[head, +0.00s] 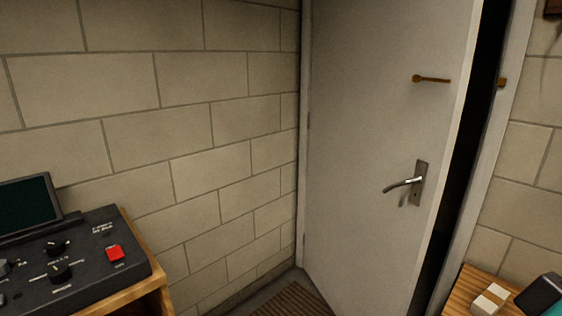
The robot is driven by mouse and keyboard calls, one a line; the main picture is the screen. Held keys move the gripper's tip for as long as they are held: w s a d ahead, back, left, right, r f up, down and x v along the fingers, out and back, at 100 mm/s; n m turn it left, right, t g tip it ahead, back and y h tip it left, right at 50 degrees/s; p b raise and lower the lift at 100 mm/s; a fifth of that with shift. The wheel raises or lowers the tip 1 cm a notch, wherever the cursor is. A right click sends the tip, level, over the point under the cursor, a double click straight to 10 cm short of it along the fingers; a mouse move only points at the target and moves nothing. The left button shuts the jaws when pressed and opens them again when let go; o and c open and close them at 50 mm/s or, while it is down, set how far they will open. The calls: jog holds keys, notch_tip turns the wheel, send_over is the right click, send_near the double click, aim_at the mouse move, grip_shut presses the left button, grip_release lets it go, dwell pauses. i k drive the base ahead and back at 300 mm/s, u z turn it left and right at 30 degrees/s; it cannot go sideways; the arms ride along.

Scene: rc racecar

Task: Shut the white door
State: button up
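The white door (360,130) stands ajar in the head view, right of the corner with the block wall. Its hinge side is at the left. A dark gap (470,130) shows between its right edge and the white frame (495,125). A metal lever handle (405,185) on a dark plate sits near the door's right edge. A brown latch bar (430,80) is fixed above it, and a small brown catch (501,83) is on the frame. My gripper is not in view.
A wooden desk (150,290) at lower left holds a black control panel (75,260) with a red button (115,253) and a screen (28,203). A wooden surface (465,293) with small items stands at lower right. A slatted mat (292,302) lies before the door.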

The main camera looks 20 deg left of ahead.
aim_at(372, 128)
jog(key=u, duration=0.3)
jog(key=k, duration=0.6)
jog(key=u, duration=0.75)
jog(key=i, duration=1.15)
jog(key=z, duration=0.45)
jog(key=i, duration=0.55)
jog(key=z, duration=0.5)
